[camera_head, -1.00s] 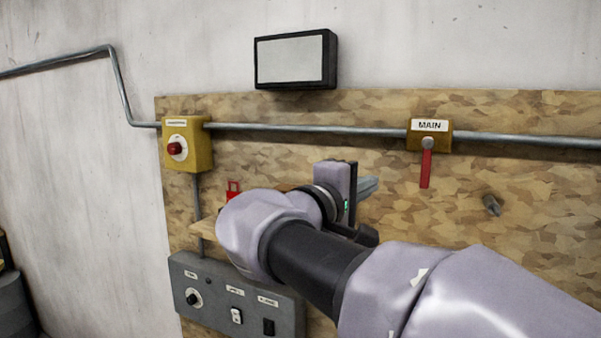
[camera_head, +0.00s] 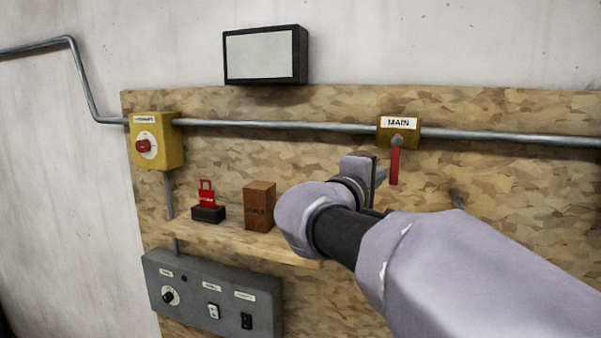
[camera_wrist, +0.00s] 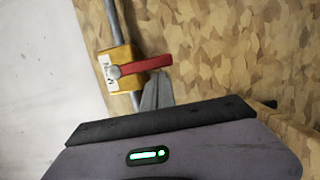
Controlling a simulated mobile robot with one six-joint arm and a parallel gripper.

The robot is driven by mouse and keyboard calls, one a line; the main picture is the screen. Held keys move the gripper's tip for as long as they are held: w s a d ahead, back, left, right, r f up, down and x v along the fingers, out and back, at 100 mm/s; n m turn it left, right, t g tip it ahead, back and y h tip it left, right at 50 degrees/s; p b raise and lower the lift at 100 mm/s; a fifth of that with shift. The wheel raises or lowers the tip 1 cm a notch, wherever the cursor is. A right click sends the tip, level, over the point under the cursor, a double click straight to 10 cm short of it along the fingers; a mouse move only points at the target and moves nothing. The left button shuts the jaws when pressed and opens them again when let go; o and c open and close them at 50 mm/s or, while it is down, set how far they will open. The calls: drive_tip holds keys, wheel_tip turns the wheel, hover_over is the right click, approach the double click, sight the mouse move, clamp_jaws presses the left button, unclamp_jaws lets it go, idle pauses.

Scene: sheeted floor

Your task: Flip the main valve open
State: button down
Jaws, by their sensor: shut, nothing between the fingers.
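The main valve is a yellow box (camera_head: 385,132) labelled MAIN on the grey pipe, with a red lever (camera_head: 395,166) hanging straight down from its pivot. In the wrist view the yellow valve body (camera_wrist: 112,82) and red lever (camera_wrist: 146,66) lie just ahead of my fingers. My gripper (camera_head: 381,175) is just left of the lever's lower part in the head view. In the wrist view my gripper (camera_wrist: 158,82) is shut and empty, its tips close to the lever's side. I cannot tell whether they touch it.
A shelf (camera_head: 225,235) at left holds a red padlock (camera_head: 207,197) and a brown block (camera_head: 259,206). A yellow box with a red knob (camera_head: 143,146) and a grey switch panel (camera_head: 210,300) are further left. A peg (camera_head: 457,198) sticks out right of the lever.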

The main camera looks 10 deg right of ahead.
drive_tip(key=shift+s+d+b, duration=0.1)
drive_tip(key=shift+s+b, duration=0.1)
drive_tip(key=shift+b, duration=0.1)
drive_tip(key=shift+d+f+n+b, duration=0.15)
drive_tip(key=shift+n+b, duration=0.45)
drive_tip(key=shift+b, duration=0.05)
drive_tip(key=d+n+b, duration=0.1)
drive_tip(key=b, duration=0.1)
drive_tip(key=s+f+n+t+b, duration=0.1)
drive_tip(key=n+b, duration=0.1)
drive_tip(key=shift+s+d, duration=0.1)
drive_tip(key=shift+d, duration=0.25)
drive_tip(key=s+d+r+n+t+y+b, duration=0.1)
drive_tip(key=s+d+r+n+t+b, duration=0.1)
drive_tip(key=n, duration=0.6)
drive_tip(key=s+d+r+n+t+y+b, duration=0.1)
drive_tip(key=s+d+r+n+t+b, duration=0.1)
drive_tip(key=n+b, duration=0.4)
drive_tip(key=shift+d+r+n, duration=0.65)
drive_tip(key=shift+d+n, duration=0.25)
drive_tip(key=shift+n, duration=0.7)
drive_tip(key=shift+b, duration=0.3)
